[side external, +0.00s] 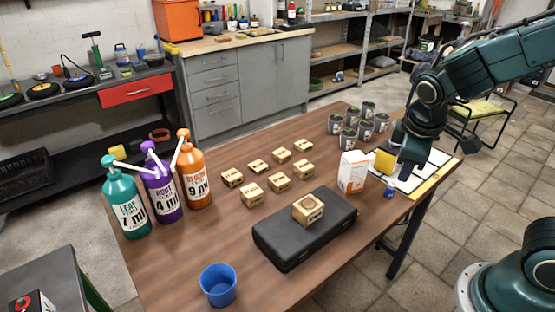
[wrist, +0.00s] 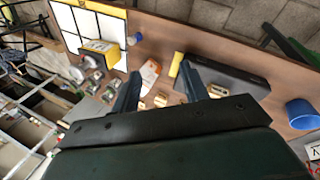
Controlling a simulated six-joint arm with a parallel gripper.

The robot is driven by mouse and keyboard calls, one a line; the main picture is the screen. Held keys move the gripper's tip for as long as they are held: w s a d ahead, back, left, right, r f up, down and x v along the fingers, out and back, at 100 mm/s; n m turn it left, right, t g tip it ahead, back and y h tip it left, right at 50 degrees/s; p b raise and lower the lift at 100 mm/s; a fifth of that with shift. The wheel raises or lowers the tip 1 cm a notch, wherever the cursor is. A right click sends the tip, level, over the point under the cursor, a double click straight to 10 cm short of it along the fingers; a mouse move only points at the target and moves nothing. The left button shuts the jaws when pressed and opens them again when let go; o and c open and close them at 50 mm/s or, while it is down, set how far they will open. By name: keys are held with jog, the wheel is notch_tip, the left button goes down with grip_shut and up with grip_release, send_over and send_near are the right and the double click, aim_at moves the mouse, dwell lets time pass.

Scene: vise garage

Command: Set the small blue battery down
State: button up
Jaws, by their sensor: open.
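The small blue battery (side external: 389,193) shows in the side view near the board's near-left corner, just below my gripper. It looks upright, with a pale upper part. Whether a finger touches the battery is too small to tell.
A white-orange box (side external: 352,173) stands left of the battery; a yellow block (side external: 384,162) is behind it. A white board (side external: 436,169) with yellow edging lies under my arm. A black case (side external: 290,238) bears a wooden block (side external: 308,209). Several cans (side external: 350,136) stand behind.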

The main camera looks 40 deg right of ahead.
jog(key=s+a+r+m+t+y, duration=0.3)
jog(key=s+a+r+m, duration=0.1)
jog(key=s+r, duration=0.5)
jog(key=shift+s+r+m+t+y, duration=0.2)
jog(key=shift+s+m+t+y, duration=0.1)
jog(key=shift+s+m+y, duration=0.15)
jog(key=shift+o, duration=0.4)
jog(key=shift+a, duration=0.1)
jog(key=w+d+f+m+g, duration=0.3)
jog(key=w+d+f+m, duration=0.1)
jog(key=w+d+m, duration=0.55)
jog(key=w+d+f+m+g, duration=0.2)
jog(key=w+d+f+m, duration=0.6)
jog(key=d+f+m, duration=0.2)
notch_tip(320, 180, down, 2)
jog(key=shift+w+f+g, duration=0.15)
jog(key=shift+f+g, duration=0.1)
jog(key=shift+g, duration=0.05)
